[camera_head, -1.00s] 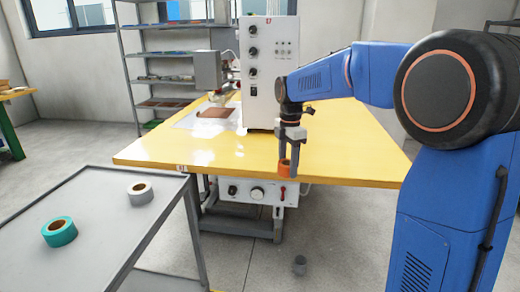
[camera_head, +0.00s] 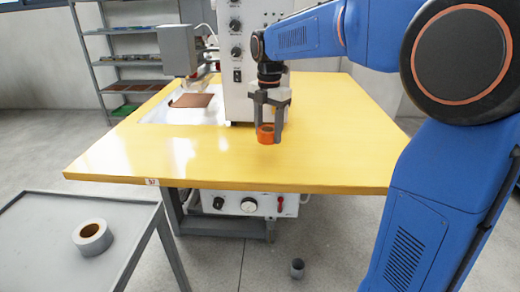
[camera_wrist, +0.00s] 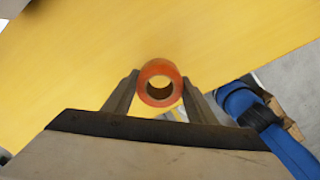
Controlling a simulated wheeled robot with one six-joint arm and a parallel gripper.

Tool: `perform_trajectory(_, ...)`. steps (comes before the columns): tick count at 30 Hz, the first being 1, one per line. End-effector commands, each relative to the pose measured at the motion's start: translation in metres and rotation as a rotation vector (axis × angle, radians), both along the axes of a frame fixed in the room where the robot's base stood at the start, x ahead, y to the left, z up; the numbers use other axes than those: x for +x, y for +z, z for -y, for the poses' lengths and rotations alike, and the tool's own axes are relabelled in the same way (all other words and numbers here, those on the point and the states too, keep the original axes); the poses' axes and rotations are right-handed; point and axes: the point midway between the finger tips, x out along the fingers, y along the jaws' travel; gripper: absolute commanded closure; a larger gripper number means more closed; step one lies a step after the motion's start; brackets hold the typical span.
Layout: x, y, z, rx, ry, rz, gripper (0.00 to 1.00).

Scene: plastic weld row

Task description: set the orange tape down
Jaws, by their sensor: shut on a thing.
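The orange tape (camera_head: 266,134) is a small roll held between the fingers of my gripper (camera_head: 267,128), over the yellow table (camera_head: 330,150). In the wrist view the orange tape (camera_wrist: 160,83) sits between the two fingertips of my gripper (camera_wrist: 160,90), with its hole facing the camera. The yellow table top (camera_wrist: 90,60) fills most of that view behind it. My gripper is shut on the tape. I cannot tell whether the tape touches the table or hangs a little above it.
A white control box (camera_head: 240,70) stands on the table just behind my gripper. A brown sheet (camera_head: 192,100) lies on a pale plate to its left. A grey cart (camera_head: 40,235) at front left carries a white tape roll (camera_head: 92,237). The table's front right is clear.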

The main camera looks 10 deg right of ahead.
Motion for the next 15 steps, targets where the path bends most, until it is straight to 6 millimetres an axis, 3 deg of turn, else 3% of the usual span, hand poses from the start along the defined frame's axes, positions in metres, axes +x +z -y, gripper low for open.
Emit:
perform_trajectory(4, 0.0, -0.025, 0.0, -0.001, 0.0, -0.003, 0.73)
perform_trajectory(15, 0.0, -0.056, 0.0, -0.001, -0.001, -0.003, 0.73)
